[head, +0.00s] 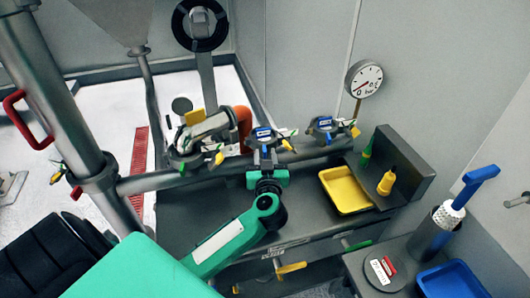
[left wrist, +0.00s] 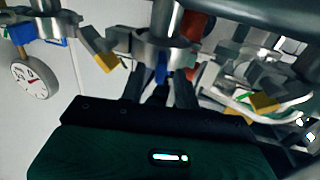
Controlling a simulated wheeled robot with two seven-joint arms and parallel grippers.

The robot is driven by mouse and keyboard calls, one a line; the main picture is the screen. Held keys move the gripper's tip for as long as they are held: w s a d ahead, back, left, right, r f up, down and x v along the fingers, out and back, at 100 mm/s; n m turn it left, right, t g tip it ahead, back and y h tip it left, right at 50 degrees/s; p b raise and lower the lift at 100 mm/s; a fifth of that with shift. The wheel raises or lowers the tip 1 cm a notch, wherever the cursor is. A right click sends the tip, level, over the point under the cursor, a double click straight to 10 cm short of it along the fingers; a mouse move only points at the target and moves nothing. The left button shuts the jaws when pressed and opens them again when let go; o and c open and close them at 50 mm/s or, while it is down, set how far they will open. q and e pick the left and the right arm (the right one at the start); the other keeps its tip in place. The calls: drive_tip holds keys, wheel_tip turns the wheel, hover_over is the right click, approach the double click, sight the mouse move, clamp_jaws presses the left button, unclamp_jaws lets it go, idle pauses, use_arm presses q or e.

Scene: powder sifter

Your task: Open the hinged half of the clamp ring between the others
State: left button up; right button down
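Three metal clamp rings sit along the grey horizontal pipe in the head view: a left one (head: 184,158), a middle one (head: 264,143) with a blue tag, and a right one (head: 325,130) with a blue tag. My left gripper (head: 264,168), on the green arm, is at the near side of the middle ring. In the left wrist view its two dark fingers (left wrist: 170,92) point up at the middle ring (left wrist: 153,46), with a blue piece at their tips. Whether they grip it is unclear. The middle ring looks closed around the pipe. My right gripper is out of view.
A yellow tray (head: 346,190) and yellow bottle (head: 386,182) stand right of the pipe. A pressure gauge (head: 363,79) is behind. A blue-handled tool in a grey holder (head: 430,236) and a blue tray (head: 450,281) are at lower right. An orange part (head: 243,122) stands beside the middle ring.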

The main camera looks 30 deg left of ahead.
use_arm(q)
drive_tip(key=shift+w+a, duration=0.3)
drive_tip(key=shift+w, duration=0.1)
clamp_jaws()
